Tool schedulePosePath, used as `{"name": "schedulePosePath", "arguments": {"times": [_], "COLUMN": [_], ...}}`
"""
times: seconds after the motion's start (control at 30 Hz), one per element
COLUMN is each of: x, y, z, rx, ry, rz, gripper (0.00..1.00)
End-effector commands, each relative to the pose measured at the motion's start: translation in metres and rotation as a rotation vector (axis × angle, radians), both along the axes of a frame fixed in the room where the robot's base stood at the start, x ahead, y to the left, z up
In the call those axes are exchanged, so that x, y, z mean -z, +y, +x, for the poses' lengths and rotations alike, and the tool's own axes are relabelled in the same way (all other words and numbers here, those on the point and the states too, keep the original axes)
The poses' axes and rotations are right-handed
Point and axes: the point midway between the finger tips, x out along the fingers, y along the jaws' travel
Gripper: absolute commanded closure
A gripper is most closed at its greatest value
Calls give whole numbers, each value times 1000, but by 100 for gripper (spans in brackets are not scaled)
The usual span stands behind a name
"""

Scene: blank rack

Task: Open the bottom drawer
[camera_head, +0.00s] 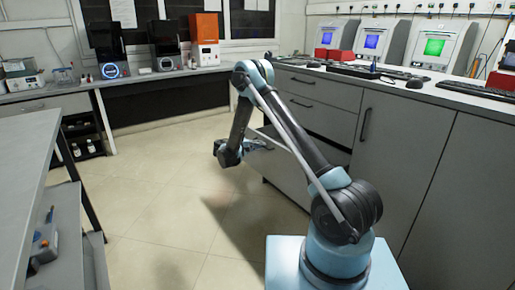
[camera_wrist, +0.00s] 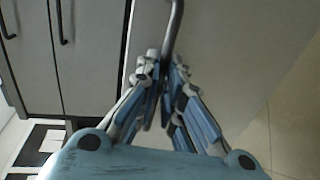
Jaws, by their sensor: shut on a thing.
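The bottom drawer (camera_head: 285,172) is the lowest grey front in the drawer stack, partly hidden behind my arm. It also fills the upper middle of the wrist view (camera_wrist: 220,60). A dark band runs along its upper edge; how far out the drawer stands is hard to tell. Its handle is a dark curved bar (camera_wrist: 174,28) coming down between my fingers. My gripper (camera_wrist: 162,80) is shut on this handle, with both fingers close around the bar. In the head view my gripper (camera_head: 262,144) is small and in front of the drawer, and the handle is hidden there.
Two drawers with dark handles (camera_head: 302,103) sit above. A cabinet door (camera_head: 400,130) stands to their right. The counter (camera_head: 440,92) holds several screens and keyboards. A grey table (camera_head: 30,150) is at left. The tiled floor (camera_head: 165,200) between is clear.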

Motion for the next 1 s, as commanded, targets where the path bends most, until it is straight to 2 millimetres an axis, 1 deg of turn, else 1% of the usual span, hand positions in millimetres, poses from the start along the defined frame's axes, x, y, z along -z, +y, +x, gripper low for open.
{"name": "schedulePosePath", "arguments": {"times": [0.03,0.17,0.2,0.27,0.67,0.87,1.0], "x": [2,3,3,2,0,-5,-10], "y": [-4,-5,-5,-5,0,20,41], "z": [-3,-3,-3,-2,-3,-18,-34], "rx": [10,11,11,10,4,2,2], "ry": [5,5,5,4,2,2,2], "rz": [3,4,4,3,1,1,1], "gripper": [100,100,86,72,72,72,72]}}
